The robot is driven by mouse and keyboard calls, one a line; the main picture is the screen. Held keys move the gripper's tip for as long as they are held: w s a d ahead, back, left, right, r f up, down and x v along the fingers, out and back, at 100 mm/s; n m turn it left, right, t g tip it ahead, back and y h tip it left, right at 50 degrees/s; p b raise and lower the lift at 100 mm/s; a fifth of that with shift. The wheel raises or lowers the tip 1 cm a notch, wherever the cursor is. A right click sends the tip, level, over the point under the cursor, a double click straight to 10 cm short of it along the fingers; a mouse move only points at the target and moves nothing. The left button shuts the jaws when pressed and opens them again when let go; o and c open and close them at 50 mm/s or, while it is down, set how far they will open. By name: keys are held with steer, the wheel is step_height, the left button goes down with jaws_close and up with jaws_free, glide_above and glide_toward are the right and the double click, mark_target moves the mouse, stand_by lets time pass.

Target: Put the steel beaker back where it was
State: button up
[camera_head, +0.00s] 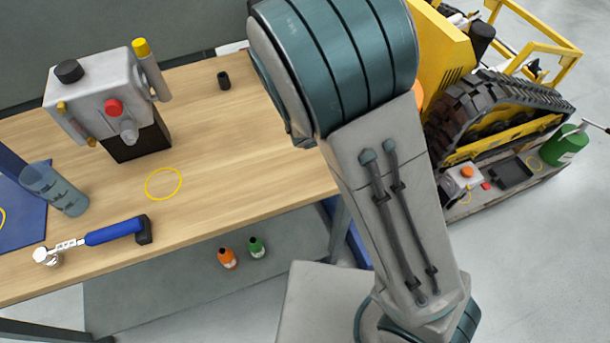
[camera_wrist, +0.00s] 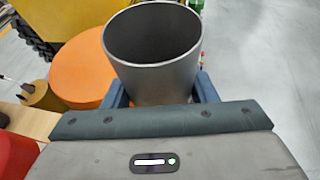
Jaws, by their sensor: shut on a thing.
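My gripper (camera_wrist: 161,88) is shut on the steel beaker (camera_wrist: 153,80) in the wrist view, with one blue finger on each side. The beaker is a grey metal cup, open end facing the camera, and looks empty as far as I see inside. In the head view my arm hides both gripper and beaker. A yellow ring (camera_head: 164,184) marks a bare spot on the wooden table (camera_head: 235,145). Part of a third ring (camera_head: 1,219) shows on the blue mat (camera_head: 25,228).
A grey machine (camera_head: 105,95) with knobs and a blue-handled tool (camera_head: 115,231) are on the table. The yellow tracked carrier (camera_head: 480,110) and a green canister (camera_head: 564,146) stand at right.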

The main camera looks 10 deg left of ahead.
steer(key=s+a+r+n+t+y+b, duration=0.15)
steer(key=s+b, duration=0.25)
steer(key=s, duration=0.4)
steer(key=s+a+r+n+b, duration=0.1)
steer(key=s+a+r+b, duration=0.15)
steer(key=s, duration=0.65)
steer(key=p, duration=1.1)
glide_above(306, 172)
steer(key=shift+m, duration=0.25)
step_height(306, 172, down, 6)
steer(key=shift+s+d+f, duration=0.1)
steer(key=shift+f, duration=2)
